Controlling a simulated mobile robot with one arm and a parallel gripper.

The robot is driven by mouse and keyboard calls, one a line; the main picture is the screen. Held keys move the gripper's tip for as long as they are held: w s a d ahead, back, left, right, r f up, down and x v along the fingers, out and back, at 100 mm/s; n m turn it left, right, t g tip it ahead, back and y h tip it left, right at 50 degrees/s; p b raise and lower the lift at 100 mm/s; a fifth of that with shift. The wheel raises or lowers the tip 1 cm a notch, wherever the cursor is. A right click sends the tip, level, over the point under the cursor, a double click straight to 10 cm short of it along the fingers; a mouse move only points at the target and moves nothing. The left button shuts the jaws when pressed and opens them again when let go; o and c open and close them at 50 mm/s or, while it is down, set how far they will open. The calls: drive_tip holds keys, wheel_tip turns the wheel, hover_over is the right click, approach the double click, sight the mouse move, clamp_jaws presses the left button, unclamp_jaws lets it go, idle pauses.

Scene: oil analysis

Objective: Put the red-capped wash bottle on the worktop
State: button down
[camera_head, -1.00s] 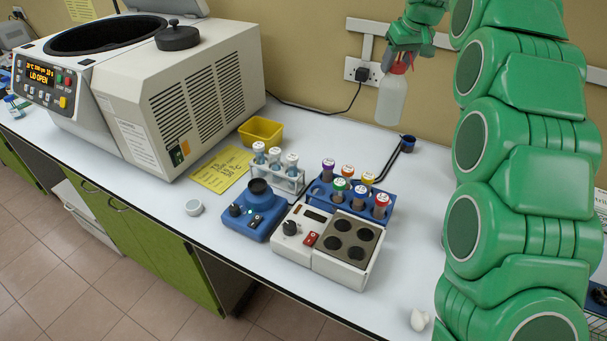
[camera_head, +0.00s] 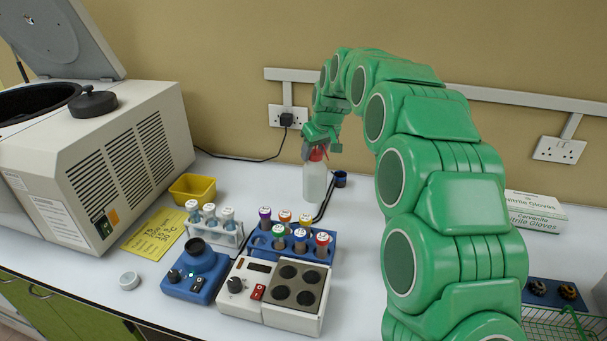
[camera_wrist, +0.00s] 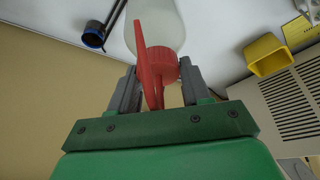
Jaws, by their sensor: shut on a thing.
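The red-capped wash bottle (camera_head: 315,182) has a white translucent body and a red cap with a red spout. My gripper (camera_head: 318,150) is shut on it at the cap, near the wall at the back of the worktop (camera_head: 225,165). The bottle looks upright, with its base at or just above the worktop; I cannot tell if it touches. In the wrist view the grey fingers of my gripper (camera_wrist: 158,88) stand on both sides of the red cap (camera_wrist: 162,68), and the bottle body (camera_wrist: 165,22) extends away from them.
A blue rack (camera_head: 262,244) of capped vials stands in front of the bottle. A dark blue cup-like holder (camera_head: 340,179) is just right of it. A yellow bin (camera_head: 193,189), a white tube rack (camera_head: 228,238) and a centrifuge (camera_head: 130,150) are to the left. A glove box (camera_head: 535,212) is at right.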

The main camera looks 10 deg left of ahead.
sight(314, 167)
drive_tip(key=shift+f, duration=2.85)
drive_tip(key=c, duration=0.5)
unclamp_jaws()
